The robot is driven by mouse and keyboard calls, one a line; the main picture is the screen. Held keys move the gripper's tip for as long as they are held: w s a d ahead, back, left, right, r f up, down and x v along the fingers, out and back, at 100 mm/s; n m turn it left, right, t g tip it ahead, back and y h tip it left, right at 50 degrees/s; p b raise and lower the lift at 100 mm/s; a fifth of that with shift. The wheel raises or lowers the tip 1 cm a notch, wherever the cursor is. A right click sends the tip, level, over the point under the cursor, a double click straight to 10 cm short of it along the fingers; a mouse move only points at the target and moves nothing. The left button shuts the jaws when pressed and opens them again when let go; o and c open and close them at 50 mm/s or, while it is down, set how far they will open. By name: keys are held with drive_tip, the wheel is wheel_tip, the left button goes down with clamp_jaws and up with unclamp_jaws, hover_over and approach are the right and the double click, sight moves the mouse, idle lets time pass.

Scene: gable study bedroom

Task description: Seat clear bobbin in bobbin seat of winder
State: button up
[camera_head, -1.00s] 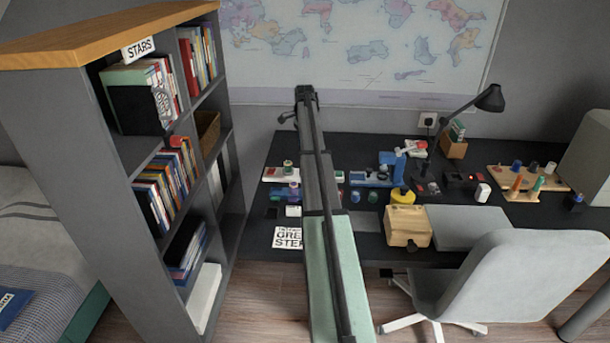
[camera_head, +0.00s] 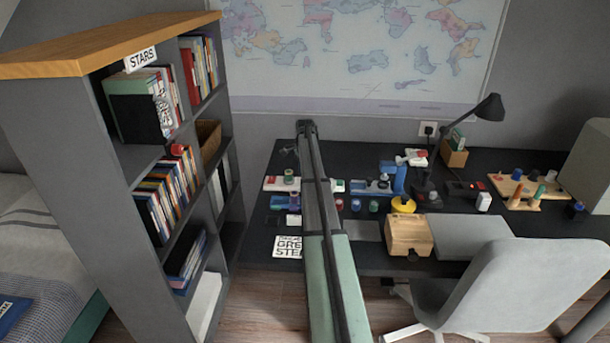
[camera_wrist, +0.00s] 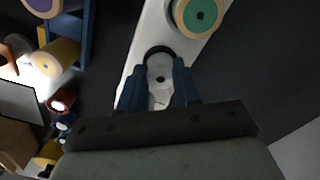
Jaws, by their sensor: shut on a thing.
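In the wrist view, my gripper (camera_wrist: 159,92) has its two dark blue fingers closed on the sides of the clear bobbin (camera_wrist: 159,74), which looks pale and round with a dark centre hole. The bobbin is over the white base of the winder (camera_wrist: 141,58). A dark ring, apparently the bobbin seat (camera_wrist: 160,50), shows around its far edge. I cannot tell whether the bobbin rests in it or is just above. In the head view my arm hides the gripper and bobbin.
A wooden box (camera_head: 408,234), a yellow round piece (camera_head: 403,204) and a blue device (camera_head: 393,179) stand on the dark desk (camera_head: 340,160). A white-based piece with a green spool (camera_head: 289,176) is left of my arm. A bookshelf (camera_head: 150,190) stands left, a chair (camera_head: 465,290) in front.

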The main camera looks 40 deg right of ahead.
drive_tip(key=shift+f, duration=0.2)
drive_tip(key=shift+f, duration=0.15)
drive_tip(key=o, duration=1)
drive_tip(key=shift+o, duration=0.2)
wheel_tip(320, 180, up, 12)
idle(0.5)
